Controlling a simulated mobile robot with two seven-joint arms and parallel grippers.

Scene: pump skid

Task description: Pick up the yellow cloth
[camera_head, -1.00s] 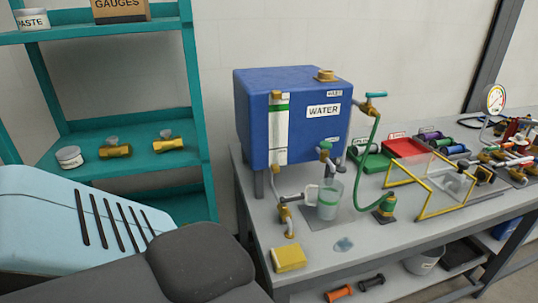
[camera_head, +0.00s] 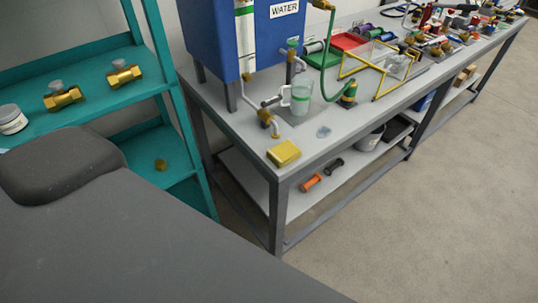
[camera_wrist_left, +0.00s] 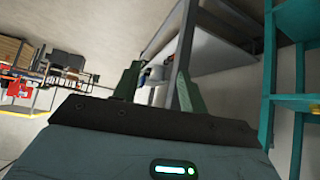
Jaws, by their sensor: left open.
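The yellow cloth (camera_head: 284,153) is a small folded block lying on the near left corner of the grey bench top (camera_head: 310,150). Nothing is touching it from above. My left gripper shows only in the left wrist view (camera_wrist_left: 155,82), with its two green fingers apart and nothing between them. The cloth cannot be made out in that view. In the head view a dark part of my arm fills the lower left, and no fingers show. My right gripper is in neither view.
A teal shelf (camera_head: 90,85) stands left. Floor right of the bench is clear.

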